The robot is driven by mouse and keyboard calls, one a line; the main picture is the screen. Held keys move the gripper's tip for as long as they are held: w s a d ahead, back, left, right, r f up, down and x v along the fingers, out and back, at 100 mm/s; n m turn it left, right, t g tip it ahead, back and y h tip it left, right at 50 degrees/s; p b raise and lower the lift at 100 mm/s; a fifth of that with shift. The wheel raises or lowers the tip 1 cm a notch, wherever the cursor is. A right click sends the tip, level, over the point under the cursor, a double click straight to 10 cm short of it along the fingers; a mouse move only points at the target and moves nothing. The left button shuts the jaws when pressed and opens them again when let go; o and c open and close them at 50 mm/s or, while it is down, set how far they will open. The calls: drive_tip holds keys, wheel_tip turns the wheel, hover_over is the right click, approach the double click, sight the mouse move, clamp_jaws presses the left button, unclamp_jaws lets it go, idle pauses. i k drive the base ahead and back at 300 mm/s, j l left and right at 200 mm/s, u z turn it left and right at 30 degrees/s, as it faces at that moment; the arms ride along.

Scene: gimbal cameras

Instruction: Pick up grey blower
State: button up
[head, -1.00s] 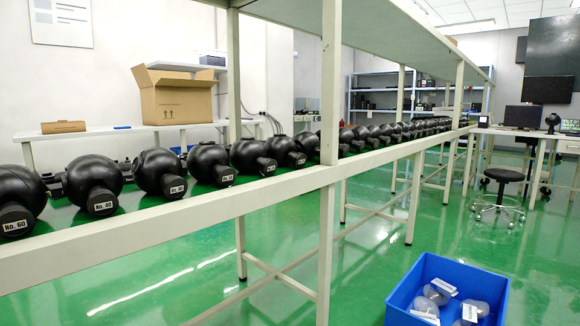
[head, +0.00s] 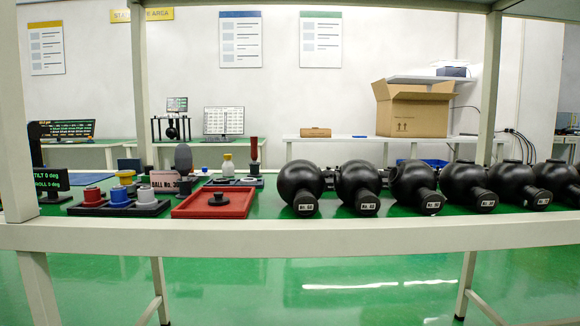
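A dark grey, upright, rounded bulb (head: 183,158), which looks like the grey blower, stands on the left part of the long bench in the head view. Its base is partly hidden behind a small sign (head: 165,182) and nearby items. My gripper is not in view.
Near the bulb are a red tray (head: 214,203) with a black part, a black holder (head: 120,208) with coloured pots, a small bottle (head: 228,164) and a dark-red-topped tool (head: 254,150). Several black balls (head: 300,182) line the right. A white front rail (head: 290,238) and posts frame the bench.

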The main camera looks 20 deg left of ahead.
sight(183, 156)
drive_tip(key=u, duration=1.25)
